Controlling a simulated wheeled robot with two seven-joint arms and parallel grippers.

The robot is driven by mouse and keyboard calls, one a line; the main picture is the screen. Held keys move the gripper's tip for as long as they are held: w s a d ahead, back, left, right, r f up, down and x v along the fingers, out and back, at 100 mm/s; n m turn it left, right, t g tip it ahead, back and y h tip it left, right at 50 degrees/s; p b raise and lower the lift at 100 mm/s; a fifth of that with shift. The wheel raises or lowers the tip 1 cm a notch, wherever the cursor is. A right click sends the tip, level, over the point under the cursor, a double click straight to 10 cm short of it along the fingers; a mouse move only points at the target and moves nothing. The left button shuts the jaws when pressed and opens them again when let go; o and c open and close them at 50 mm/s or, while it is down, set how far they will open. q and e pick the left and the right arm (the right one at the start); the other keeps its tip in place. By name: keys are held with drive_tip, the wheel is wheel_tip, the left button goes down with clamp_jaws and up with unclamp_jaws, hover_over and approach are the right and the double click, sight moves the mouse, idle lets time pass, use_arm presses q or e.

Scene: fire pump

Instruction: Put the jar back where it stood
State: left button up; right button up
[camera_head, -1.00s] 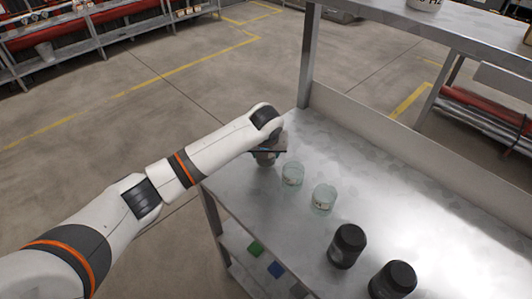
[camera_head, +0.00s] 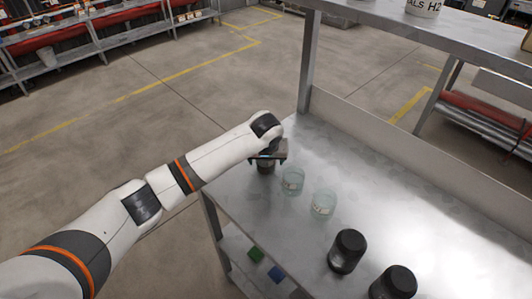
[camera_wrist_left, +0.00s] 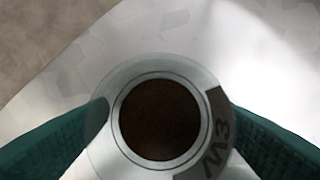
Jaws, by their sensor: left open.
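My left gripper (camera_head: 267,163) is over the near left corner of the metal table. In the left wrist view its two teal fingers (camera_wrist_left: 168,118) stand apart on either side of a round jar (camera_wrist_left: 160,120). The jar has a pale grey rim, a dark brown centre and a dark label reading "M3". It is seen from straight above, upright as far as I can tell. The fingers are open and lie very close to its sides; I cannot tell if they touch. In the head view the jar (camera_head: 265,168) is mostly hidden under the gripper. My right gripper is out of view.
Two clear glass beakers (camera_head: 292,181) (camera_head: 323,203) stand just right of the gripper. Further along are two black-lidded jars (camera_head: 347,251) (camera_head: 393,283). A raised shelf (camera_head: 400,22) and its post (camera_head: 309,60) stand at the back. The table's right middle is clear.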

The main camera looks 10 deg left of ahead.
use_arm(q)
drive_tip(key=a+b+v, duration=0.1)
drive_tip(key=v, duration=1)
drive_tip(key=shift+d+r, duration=0.2)
drive_tip(key=shift+d, duration=0.3)
drive_tip(key=shift+s, duration=0.1)
